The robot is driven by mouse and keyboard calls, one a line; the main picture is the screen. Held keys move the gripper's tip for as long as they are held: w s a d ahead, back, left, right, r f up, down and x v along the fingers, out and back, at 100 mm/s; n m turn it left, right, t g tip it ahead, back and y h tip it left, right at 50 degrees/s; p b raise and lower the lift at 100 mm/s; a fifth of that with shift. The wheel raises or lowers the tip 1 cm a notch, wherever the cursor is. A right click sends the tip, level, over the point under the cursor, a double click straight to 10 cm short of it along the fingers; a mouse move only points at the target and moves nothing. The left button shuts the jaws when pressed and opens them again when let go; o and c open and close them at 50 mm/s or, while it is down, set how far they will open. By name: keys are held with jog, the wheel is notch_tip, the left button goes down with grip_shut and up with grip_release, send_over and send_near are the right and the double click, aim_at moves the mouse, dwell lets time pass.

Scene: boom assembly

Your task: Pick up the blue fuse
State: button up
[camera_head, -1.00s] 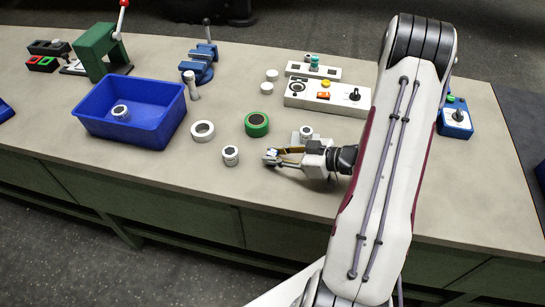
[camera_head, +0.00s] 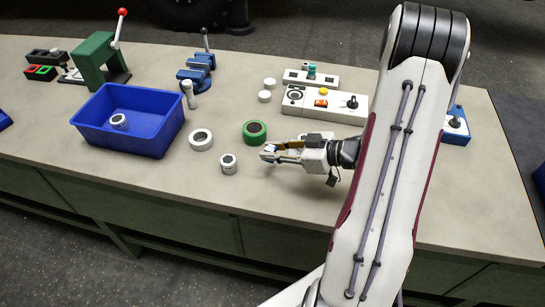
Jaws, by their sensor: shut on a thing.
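My gripper (camera_head: 274,153) reaches in from the right, low over the middle of the table, with its fingers pointing left. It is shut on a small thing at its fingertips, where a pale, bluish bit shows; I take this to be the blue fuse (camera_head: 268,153). The fingers hide most of it, and its full shape and colour are too small to tell. The tips are just below the green ring and to the right of a small white cylinder.
A white cylinder (camera_head: 228,164), a white ring (camera_head: 200,140) and a green ring (camera_head: 254,132) lie close by. A blue bin (camera_head: 157,141) holds another cylinder. A control box (camera_head: 335,104) stands behind the gripper. The front table strip at left is clear.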

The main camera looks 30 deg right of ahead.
aim_at(272, 148)
jog(key=shift+r, duration=2.3)
